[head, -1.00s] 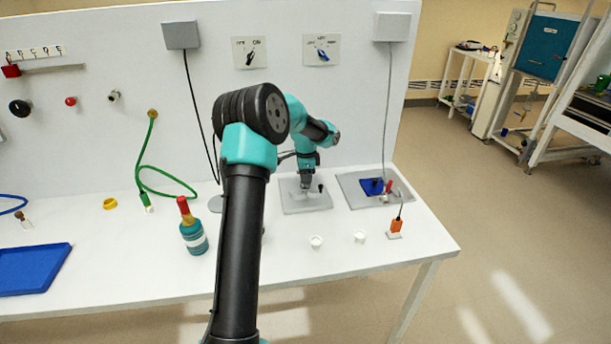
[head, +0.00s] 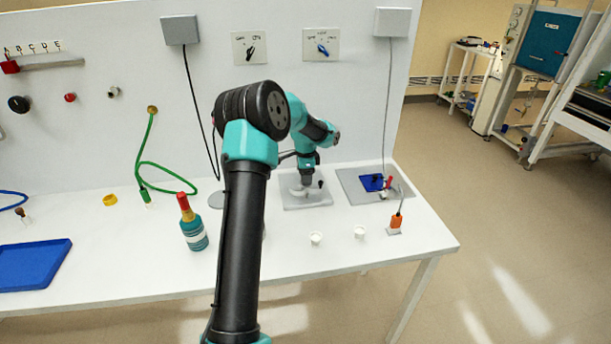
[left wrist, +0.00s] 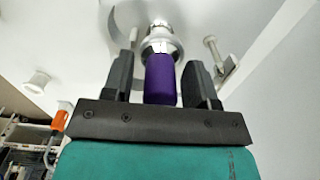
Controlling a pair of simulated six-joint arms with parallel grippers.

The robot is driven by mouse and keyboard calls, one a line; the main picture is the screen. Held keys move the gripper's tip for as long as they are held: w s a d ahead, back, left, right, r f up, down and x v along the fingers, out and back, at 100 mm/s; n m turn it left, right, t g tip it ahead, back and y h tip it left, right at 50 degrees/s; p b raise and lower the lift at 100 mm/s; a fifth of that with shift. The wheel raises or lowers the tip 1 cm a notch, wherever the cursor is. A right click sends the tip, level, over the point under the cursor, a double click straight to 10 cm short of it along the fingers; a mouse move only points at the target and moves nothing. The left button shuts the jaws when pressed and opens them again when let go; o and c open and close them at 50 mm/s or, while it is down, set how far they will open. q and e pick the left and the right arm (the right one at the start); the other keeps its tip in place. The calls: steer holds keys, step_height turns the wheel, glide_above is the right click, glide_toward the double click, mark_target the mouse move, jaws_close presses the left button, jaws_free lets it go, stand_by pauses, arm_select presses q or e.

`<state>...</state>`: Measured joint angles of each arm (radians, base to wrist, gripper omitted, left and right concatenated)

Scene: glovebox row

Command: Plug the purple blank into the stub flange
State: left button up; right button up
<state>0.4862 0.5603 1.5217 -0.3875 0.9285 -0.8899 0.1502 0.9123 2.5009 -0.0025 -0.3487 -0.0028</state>
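My left gripper (head: 306,185) is over the grey base plate (head: 320,203) at the back of the bench. In the left wrist view, its two dark fingers (left wrist: 160,72) stand either side of the purple blank (left wrist: 161,82), with a visible gap on the left and a narrower one on the right. The fingers look open around it. The blank lines up with the shiny metal stub flange (left wrist: 160,43) and its end meets it. How deep it sits is hidden. The blank cannot be made out in the head view. My right gripper is not in view.
A curved metal clamp (left wrist: 124,20) and a bolt-like part (left wrist: 213,48) flank the flange. A second grey plate with a blue pad (head: 371,182) is to the right. An orange tool (head: 396,221), white cups (head: 316,238) and a bottle (head: 193,228) stand in front.

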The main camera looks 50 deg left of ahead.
arm_select(q)
steer(key=shift+o, duration=0.3)
steer(key=shift+r, duration=0.1)
step_height(320, 180, up, 17)
steer(key=shift+r, duration=0.15)
stand_by(0.4)
stand_by(0.7)
